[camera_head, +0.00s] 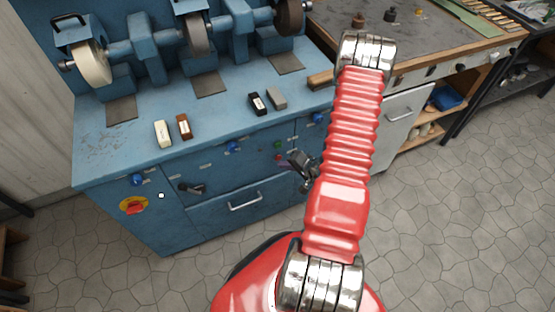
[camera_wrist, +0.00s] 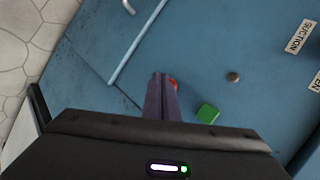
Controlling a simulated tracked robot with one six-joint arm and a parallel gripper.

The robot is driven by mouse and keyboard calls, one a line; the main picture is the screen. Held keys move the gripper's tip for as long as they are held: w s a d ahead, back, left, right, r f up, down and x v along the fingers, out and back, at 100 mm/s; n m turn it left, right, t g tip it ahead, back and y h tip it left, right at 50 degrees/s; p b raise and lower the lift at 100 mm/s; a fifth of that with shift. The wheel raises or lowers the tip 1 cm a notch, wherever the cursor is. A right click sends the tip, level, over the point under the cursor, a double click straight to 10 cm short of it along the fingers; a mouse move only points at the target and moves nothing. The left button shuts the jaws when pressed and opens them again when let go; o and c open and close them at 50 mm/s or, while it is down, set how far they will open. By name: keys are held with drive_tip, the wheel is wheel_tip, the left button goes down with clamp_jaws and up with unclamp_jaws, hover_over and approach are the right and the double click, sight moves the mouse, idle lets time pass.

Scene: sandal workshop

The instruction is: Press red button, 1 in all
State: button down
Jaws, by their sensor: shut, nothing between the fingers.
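The red button (camera_head: 278,157) is small and round, on the front of the blue grinding machine, just below a green button (camera_head: 278,143). In the wrist view the red button (camera_wrist: 175,84) shows as a sliver beside my fingertips, which hide most of it. My gripper (camera_head: 285,164) is shut and empty, close to the panel at the red button; in the wrist view my gripper (camera_wrist: 161,76) points at the panel. I cannot tell whether the tips touch the button. The green button (camera_wrist: 208,113) is to the right of the fingers.
The blue machine (camera_head: 220,115) carries grinding wheels and several small blocks on its top. A red knob on a yellow plate (camera_head: 133,205) and blue knobs are on its front. A drawer handle (camera_head: 244,201) sticks out below left of my gripper. A workbench (camera_head: 410,45) stands at right.

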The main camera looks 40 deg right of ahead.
drive_tip(key=shift+s, duration=0.15)
drive_tip(key=s, duration=0.1)
drive_tip(key=s+a, duration=0.1)
drive_tip(key=s, duration=0.2)
drive_tip(key=shift+s+a, duration=0.25)
drive_tip(key=shift+s, duration=0.1)
idle(0.4)
idle(0.8)
